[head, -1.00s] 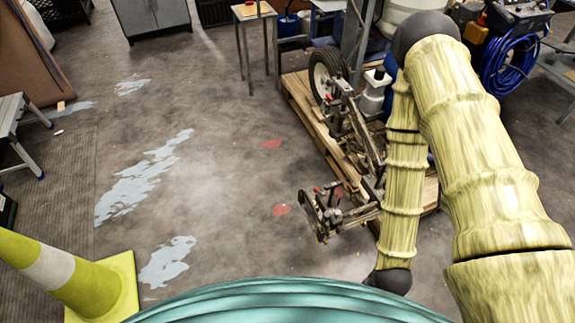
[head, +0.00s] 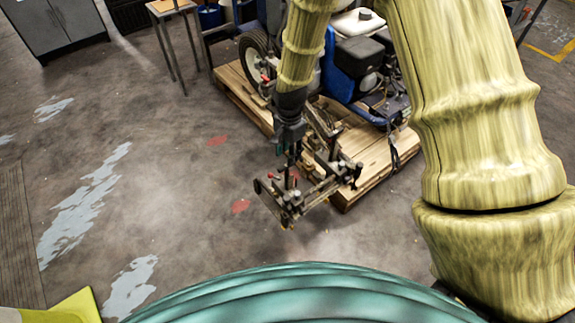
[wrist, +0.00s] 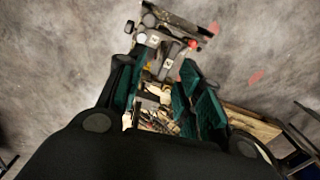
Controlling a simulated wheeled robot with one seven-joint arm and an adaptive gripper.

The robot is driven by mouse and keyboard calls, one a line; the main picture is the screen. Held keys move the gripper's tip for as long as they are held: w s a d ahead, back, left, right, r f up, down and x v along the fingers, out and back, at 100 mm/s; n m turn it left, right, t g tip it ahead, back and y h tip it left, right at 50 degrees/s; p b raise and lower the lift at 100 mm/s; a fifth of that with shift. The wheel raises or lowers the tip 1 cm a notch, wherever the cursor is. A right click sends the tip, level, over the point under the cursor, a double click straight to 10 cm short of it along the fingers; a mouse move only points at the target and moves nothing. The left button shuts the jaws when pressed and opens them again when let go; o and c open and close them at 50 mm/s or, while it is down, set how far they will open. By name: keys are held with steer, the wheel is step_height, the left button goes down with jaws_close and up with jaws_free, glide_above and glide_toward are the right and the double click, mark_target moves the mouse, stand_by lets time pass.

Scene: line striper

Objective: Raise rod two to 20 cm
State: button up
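The line striper's front bracket (head: 305,195) juts off the pallet, with short dark upright parts and small red knobs. I cannot tell which upright is rod two, and no height scale is legible. My gripper (head: 291,158) points down over the bracket; its tips overlap the uprights there, so contact is unclear. In the wrist view, the gripper's (wrist: 164,92) two teal-padded fingers stand apart. The bracket (wrist: 165,42) shows between and beyond them, with a red knob (wrist: 192,43) by the right finger. I see nothing clearly held between the pads.
The striper's engine (head: 360,58) and wheel (head: 254,55) stand on a wooden pallet (head: 232,84) behind the bracket. A traffic cone's base (head: 78,306) is at lower left. Open floor (head: 165,165) lies left of the bracket. A small table (head: 172,8) stands at the back.

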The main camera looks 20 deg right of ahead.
steer(key=shift+m, duration=0.6)
steer(key=f, duration=0.2)
steer(key=w+f, duration=0.1)
steer(key=f, duration=0.2)
steer(key=w+f, duration=0.1)
steer(key=f, duration=0.2)
steer(key=shift+w, duration=0.1)
jaws_close()
